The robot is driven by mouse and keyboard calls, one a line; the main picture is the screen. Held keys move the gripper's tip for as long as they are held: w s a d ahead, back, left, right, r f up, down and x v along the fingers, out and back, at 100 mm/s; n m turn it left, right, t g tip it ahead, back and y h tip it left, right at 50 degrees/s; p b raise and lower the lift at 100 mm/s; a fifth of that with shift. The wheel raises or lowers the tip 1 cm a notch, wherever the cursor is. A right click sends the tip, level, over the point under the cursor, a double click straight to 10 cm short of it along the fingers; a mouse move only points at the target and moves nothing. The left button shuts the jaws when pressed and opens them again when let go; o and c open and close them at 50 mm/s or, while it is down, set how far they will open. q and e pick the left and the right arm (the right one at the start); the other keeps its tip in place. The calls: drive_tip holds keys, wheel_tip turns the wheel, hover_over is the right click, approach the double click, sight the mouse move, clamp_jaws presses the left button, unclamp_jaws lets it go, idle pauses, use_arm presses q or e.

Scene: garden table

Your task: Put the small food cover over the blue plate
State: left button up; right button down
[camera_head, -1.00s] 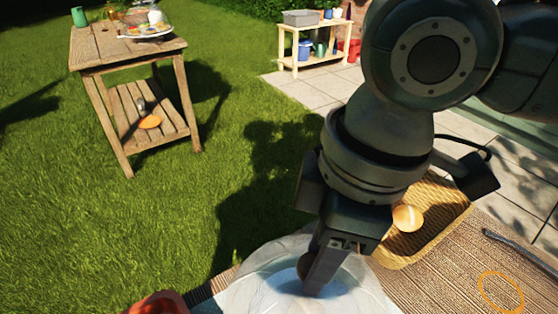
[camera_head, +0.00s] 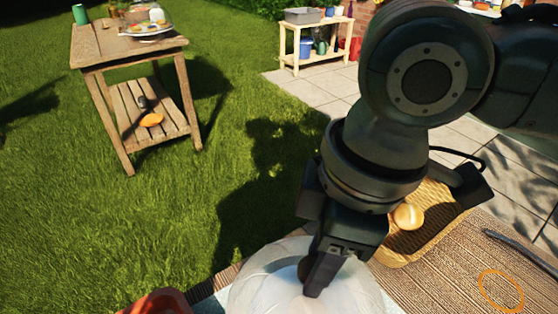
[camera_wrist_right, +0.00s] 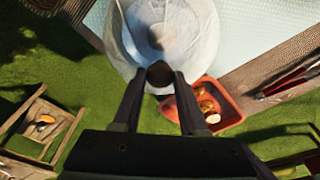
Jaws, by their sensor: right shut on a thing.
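The small food cover (camera_head: 262,285) is a whitish, see-through dome at the bottom of the head view, partly cut off by the frame edge. My right gripper (camera_head: 312,277) is above it, shut on its dark round knob. In the right wrist view the knob (camera_wrist_right: 159,74) sits between the fingers, with the cover (camera_wrist_right: 125,45) beyond. The blue plate cannot be made out clearly in either view now. Whether the cover's rim touches anything is hidden. My left gripper is not in view.
A reddish dish (camera_head: 160,303) with food stands left of the cover. A wicker basket (camera_head: 440,225) holding a bread roll (camera_head: 408,216) is to the right. A striped mat (camera_head: 425,285) and pale blue cloth (camera_wrist_right: 255,30) cover the table. A wooden side table (camera_head: 120,45) stands on the lawn.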

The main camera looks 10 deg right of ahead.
drive_tip(key=shift+c, duration=1.8)
unclamp_jaws()
wheel_tip(320, 180, up, 10)
drive_tip(key=d+p, duration=0.1)
drive_tip(key=p, duration=0.1)
drive_tip(key=shift+s+d, duration=0.2)
drive_tip(key=shift+s, duration=0.1)
drive_tip(key=s+a+r+m+t+y+p, duration=0.2)
drive_tip(key=s+a+m+y+p, duration=0.1)
drive_tip(key=s+a+m+p, duration=0.15)
drive_tip(key=s+d+f+m+h+p, duration=0.1)
drive_tip(key=s+d+m+h+p, duration=0.15)
drive_tip(key=d, duration=0.35)
drive_tip(key=s+d+m+h+p, duration=0.1)
drive_tip(key=s+d+m+h, duration=0.1)
drive_tip(key=s+d+m, duration=0.3)
wheel_tip(320, 180, up, 38)
drive_tip(key=d+n+p, duration=0.1)
drive_tip(key=p, duration=3.7)
drive_tip(key=shift+w+f+t, duration=0.15)
drive_tip(key=shift+w+t, duration=0.15)
drive_tip(key=shift+t, duration=0.1)
